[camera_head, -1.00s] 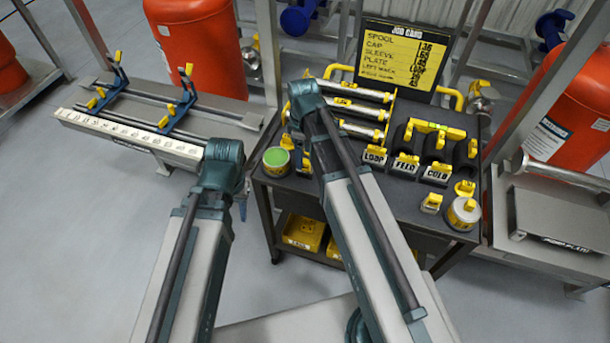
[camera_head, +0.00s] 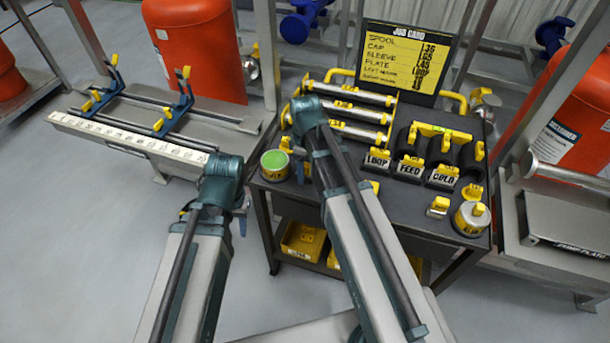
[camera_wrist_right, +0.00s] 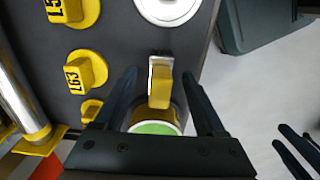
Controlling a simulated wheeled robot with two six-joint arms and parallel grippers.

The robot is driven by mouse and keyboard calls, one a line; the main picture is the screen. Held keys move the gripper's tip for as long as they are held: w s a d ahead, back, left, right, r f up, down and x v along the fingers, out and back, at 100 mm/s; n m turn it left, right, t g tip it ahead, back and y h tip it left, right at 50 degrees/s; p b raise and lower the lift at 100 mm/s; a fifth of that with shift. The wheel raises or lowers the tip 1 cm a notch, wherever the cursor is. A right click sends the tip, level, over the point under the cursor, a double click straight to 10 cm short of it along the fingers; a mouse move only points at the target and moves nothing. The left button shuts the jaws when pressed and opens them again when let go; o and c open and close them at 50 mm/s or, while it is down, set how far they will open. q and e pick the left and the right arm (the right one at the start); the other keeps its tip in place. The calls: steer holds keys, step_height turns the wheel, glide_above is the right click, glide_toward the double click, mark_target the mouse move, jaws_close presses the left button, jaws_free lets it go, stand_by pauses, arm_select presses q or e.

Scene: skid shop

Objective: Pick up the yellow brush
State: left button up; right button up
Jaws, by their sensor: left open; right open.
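In the right wrist view a small upright yellow piece with a pale metal edge (camera_wrist_right: 160,85), which looks like the yellow brush, stands between the fingers of my right gripper (camera_wrist_right: 158,76). The fingers are open, one on each side, with gaps to it. A green-topped can (camera_wrist_right: 155,127) sits just below it in that view, partly hidden by the gripper body. In the head view the can (camera_head: 275,163) is at the cart's left edge, with a bit of yellow behind it; my right arm hides most of the gripper there. My left gripper (camera_head: 242,218) is open, empty and left of the cart.
The dark cart top (camera_head: 340,190) holds yellow-ended rods (camera_head: 345,110), labelled black holders (camera_head: 410,165) and a pale can (camera_head: 470,217) at right. A job card (camera_head: 405,60) stands behind. A bench with blue brackets (camera_head: 175,112) is at left. Floor between is clear.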

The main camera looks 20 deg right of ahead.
jaws_close()
steer(key=shift+r, duration=0.1)
stand_by(0.3)
steer(key=shift+r+p, duration=0.85)
steer(key=shift+p, duration=0.1)
step_height(320, 180, up, 2)
steer(key=shift+p, duration=1)
steer(key=s+a+r+p, duration=0.1)
steer(key=s+a, duration=0.9)
steer(key=a, duration=0.2)
steer(key=shift+s, duration=0.2)
steer(key=c, duration=0.6)
jaws_free()
jaws_close()
